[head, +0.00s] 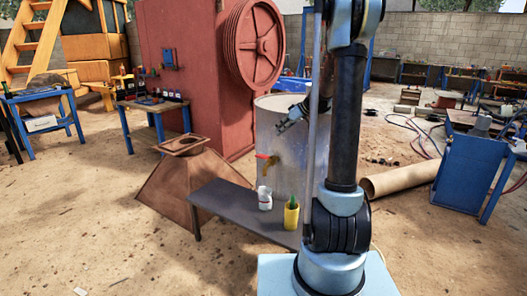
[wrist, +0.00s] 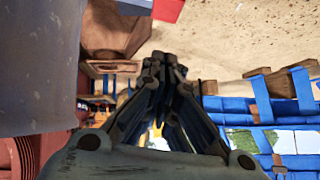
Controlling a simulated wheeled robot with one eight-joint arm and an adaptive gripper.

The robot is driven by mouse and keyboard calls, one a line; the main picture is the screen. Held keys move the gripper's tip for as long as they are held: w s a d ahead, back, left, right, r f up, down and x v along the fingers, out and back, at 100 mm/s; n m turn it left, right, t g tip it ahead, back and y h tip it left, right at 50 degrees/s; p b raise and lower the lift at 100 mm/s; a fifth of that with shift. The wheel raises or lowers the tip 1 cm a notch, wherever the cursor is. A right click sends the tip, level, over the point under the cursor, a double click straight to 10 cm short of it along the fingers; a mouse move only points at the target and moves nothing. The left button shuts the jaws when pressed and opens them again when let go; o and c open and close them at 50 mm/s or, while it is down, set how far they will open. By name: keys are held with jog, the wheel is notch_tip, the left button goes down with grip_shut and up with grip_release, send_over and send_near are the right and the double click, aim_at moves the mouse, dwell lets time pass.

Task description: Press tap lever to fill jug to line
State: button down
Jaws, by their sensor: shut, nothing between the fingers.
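The grey metal drum (head: 285,165) stands behind a low bench, and its side also fills the left of the wrist view (wrist: 40,65). A brass tap (head: 270,166) with a red lever (head: 263,156) sticks out of the drum's left front. A small pale jug (head: 265,199) stands upright on the bench below the tap; its line and water level are too small to make out. My gripper (head: 281,128) is above and a little right of the tap in the head view, in front of the drum's upper part. In the wrist view its fingers (wrist: 163,60) are together and hold nothing.
The dark bench (head: 225,203) also carries a yellow container (head: 291,217) with a green bottle, right of the jug. A rusty hopper (head: 180,185) stands left of the bench, and a red crusher body (head: 185,60) rises behind. Open dirt lies at front left.

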send_over(264, 156)
jog(key=w, duration=0.2)
jog(key=f, duration=0.6)
jog(key=shift+s+d+f, duration=0.2)
jog(key=shift+d+f, duration=0.05)
jog(key=shift+f, duration=0.15)
notch_tip(264, 156, down, 2)
jog(key=shift+s+a+f, duration=0.1)
jog(key=shift+s+a, duration=0.05)
jog(key=shift+s+f, duration=0.15)
jog(key=shift+f, duration=0.7)
jog(key=shift+a, duration=0.1)
jog(key=shift+s+f, duration=0.1)
